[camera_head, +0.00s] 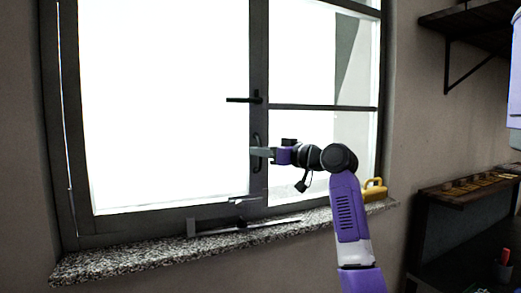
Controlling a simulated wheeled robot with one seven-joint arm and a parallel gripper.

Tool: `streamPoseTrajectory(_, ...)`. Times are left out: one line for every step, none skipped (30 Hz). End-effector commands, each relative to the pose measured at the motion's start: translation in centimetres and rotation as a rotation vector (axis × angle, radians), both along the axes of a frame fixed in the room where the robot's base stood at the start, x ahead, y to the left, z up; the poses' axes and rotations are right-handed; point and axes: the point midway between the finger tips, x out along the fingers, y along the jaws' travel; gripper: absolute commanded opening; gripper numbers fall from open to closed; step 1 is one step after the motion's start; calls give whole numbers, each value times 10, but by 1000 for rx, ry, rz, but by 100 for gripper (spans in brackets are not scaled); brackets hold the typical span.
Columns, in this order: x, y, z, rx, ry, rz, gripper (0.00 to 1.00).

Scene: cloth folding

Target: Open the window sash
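The window sash (95,214) is a dark frame around a bright pane. It looks closed or nearly so; a thin bright line shows along its left edge. A dark lever handle (243,100) sticks out to the left from the middle stile. A second, curved dark handle (256,140) sits lower on the same stile. My gripper (262,152) is at the stile just below the lever handle, pointing left, close to the curved handle. Whether it touches that handle, and whether its fingers are apart, I cannot tell.
A granite sill (150,258) runs under the window. A dark bracket-like piece (243,224) lies on it. A yellow object (375,189) stands at the sill's right end. Dark shelves (480,20) and a counter (470,187) are on the right.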

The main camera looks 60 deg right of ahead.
Motion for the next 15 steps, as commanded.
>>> streamPoseTrajectory(1, 0, 0, 0, 0, 0, 19)
streamPoseTrajectory(1, 0, 0, 0, 0, 0, 19)
streamPoseTrajectory(0, 0, 0, 0, -1, 0, 19)
streamPoseTrajectory(0, 0, 0, 0, -1, 0, 19)
streamPoseTrajectory(0, 0, 0, 0, -1, 0, 19)
streamPoseTrajectory(0, 0, 0, 0, -1, 0, 19)
streamPoseTrajectory(0, 0, 0, 0, -1, 0, 13)
streamPoseTrajectory(0, 0, 0, 0, -1, 0, 8)
streamPoseTrajectory(0, 0, 0, 0, -1, 0, 0)
streamPoseTrajectory(0, 0, 0, 0, -1, 0, 0)
streamPoseTrajectory(0, 0, 0, 0, -1, 0, 0)
streamPoseTrajectory(0, 0, 0, 0, -1, 0, 0)
streamPoseTrajectory(0, 0, 0, 0, -1, 0, 0)
streamPoseTrajectory(0, 0, 0, 0, -1, 0, 0)
streamPoseTrajectory(0, 0, 0, 0, -1, 0, 0)
